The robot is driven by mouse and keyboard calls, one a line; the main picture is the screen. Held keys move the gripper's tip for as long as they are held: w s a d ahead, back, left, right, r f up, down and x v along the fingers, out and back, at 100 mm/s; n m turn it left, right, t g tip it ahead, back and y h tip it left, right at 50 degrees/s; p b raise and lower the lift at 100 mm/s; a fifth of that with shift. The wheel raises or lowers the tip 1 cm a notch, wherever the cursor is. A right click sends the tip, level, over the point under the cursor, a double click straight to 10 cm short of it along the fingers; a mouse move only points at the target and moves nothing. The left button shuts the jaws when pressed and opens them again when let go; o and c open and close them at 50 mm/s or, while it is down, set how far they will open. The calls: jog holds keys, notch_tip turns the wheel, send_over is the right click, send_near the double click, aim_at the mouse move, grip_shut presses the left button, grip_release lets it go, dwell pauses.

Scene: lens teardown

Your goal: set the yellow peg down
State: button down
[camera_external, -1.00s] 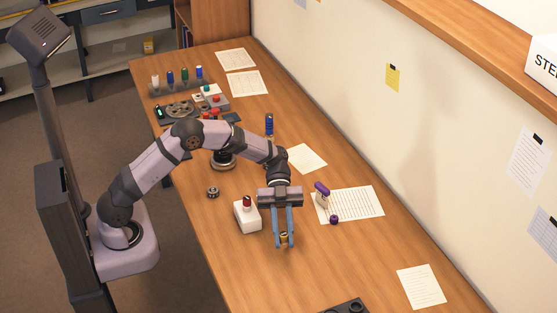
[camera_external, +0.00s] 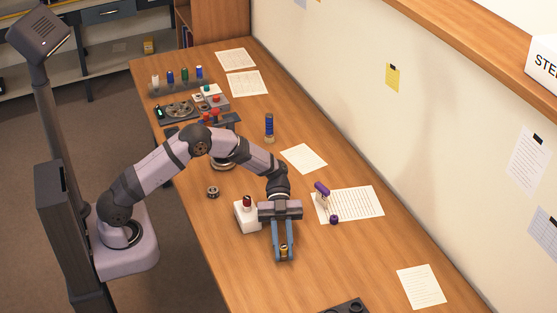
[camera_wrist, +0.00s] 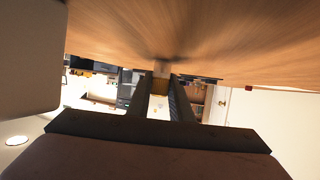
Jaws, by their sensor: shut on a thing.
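The yellow peg (camera_external: 284,250) is between the two blue fingertips of my gripper (camera_external: 283,253), low at the table's front part. My gripper is shut on it. In the wrist view the peg (camera_wrist: 160,84) shows as a small yellowish piece between the dark fingers of my gripper (camera_wrist: 161,88), close to the wooden table surface (camera_wrist: 225,45). I cannot tell whether the peg touches the table (camera_external: 235,277).
A white block with a red top (camera_external: 246,216) stands just left of my gripper. A purple-topped piece (camera_external: 322,189) and a purple ball (camera_external: 334,219) lie to the right by a paper sheet (camera_external: 362,202). A dark holed block (camera_external: 345,307) is at the front edge.

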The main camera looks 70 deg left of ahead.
jog(key=shift+f, duration=0.1)
jog(key=c, duration=1.6)
grip_release()
jog(key=b+v, duration=0.1)
jog(key=v, duration=1.1)
jog(key=shift+b, duration=0.3)
